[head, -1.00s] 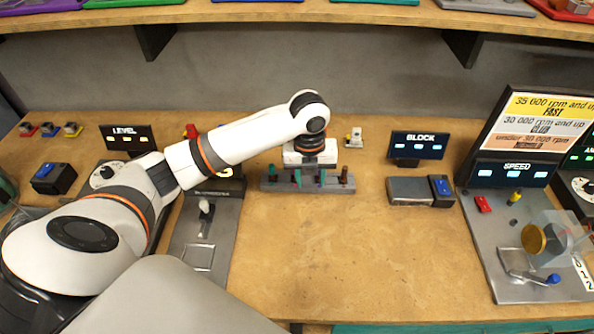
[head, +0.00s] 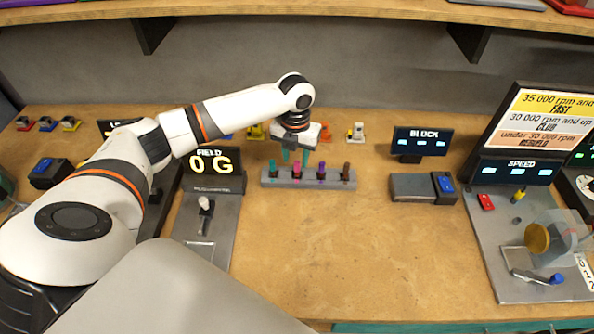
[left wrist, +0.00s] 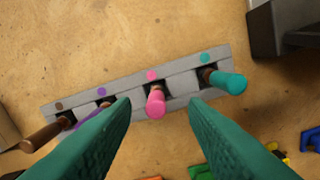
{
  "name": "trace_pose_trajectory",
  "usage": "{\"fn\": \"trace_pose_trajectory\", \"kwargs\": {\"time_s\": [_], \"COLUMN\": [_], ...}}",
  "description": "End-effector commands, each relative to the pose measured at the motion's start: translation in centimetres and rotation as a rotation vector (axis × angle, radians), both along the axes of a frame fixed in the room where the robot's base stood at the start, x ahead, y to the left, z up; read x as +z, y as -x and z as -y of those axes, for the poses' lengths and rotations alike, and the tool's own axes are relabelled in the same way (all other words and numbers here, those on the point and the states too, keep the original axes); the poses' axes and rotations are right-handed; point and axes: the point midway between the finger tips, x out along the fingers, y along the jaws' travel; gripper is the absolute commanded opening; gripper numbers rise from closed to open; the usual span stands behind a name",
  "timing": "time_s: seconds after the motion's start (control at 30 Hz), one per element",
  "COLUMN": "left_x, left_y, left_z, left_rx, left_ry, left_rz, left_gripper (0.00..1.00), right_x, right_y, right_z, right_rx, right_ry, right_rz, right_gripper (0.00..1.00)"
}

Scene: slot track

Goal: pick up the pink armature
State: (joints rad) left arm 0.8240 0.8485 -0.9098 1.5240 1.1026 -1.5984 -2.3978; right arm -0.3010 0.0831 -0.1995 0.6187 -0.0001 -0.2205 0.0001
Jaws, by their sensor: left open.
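The pink armature (head: 297,171) stands upright in a slot of the grey rack (head: 308,183), between the teal armature (head: 272,169) and the purple armature (head: 322,171). A brown armature (head: 346,171) stands at the rack's right end. My left gripper (head: 295,160) is open and empty above the rack, its teal fingers pointing down. In the left wrist view the pink armature (left wrist: 156,103) shows between the two fingertips, with the teal armature (left wrist: 228,82) to the right. One finger partly hides the purple armature (left wrist: 70,122). My right gripper is not in view.
The field stand (head: 212,190) is left of the rack. The block station (head: 412,187) and speed station (head: 520,225) are to the right. Small yellow, orange and white pieces stand behind the rack. The table in front of the rack is clear.

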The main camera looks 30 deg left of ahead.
Motion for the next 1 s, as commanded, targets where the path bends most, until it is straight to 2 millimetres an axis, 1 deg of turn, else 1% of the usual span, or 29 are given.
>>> {"fn": "trace_pose_trajectory", "kwargs": {"time_s": [0.03, 0.1, 0.2, 0.3, 0.47, 0.5, 0.57, 0.73, 1.0], "left_x": [-0.6, -1.8, -2.9, -3.4, -3.4, -3.4, -3.4, -3.3, -3.3], "left_y": [-0.1, -0.1, -0.1, -0.1, -0.1, -0.1, -0.1, -0.1, -0.2], "left_z": [0.3, 0.3, 0.3, 0.3, 0.3, 0.3, 0.3, 0.3, 0.3], "left_rx": [0.001, 0.002, 0.001, 0.000, 0.000, 0.000, 0.000, 0.000, 0.000], "left_ry": [0.002, 0.001, 0.000, 0.000, 0.000, 0.000, 0.000, 0.000, 0.000], "left_rz": [-0.004, -0.004, -0.001, -0.001, 0.000, 0.000, 0.000, 0.001, 0.001], "left_gripper": [0.40, 0.40, 0.40, 0.40, 0.40, 0.39, 0.29, 0.01, 0.00], "right_x": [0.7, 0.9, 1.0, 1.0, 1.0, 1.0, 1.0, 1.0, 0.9], "right_y": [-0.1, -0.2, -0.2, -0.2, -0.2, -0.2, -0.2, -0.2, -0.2], "right_z": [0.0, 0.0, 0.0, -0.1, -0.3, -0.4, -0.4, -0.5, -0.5], "right_rx": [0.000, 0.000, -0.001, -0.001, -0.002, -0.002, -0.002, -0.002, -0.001], "right_ry": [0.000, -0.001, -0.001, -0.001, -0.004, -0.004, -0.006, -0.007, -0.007], "right_rz": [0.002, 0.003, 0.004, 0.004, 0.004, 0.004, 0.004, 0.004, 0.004], "right_gripper": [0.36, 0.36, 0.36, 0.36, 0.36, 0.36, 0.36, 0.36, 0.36]}}
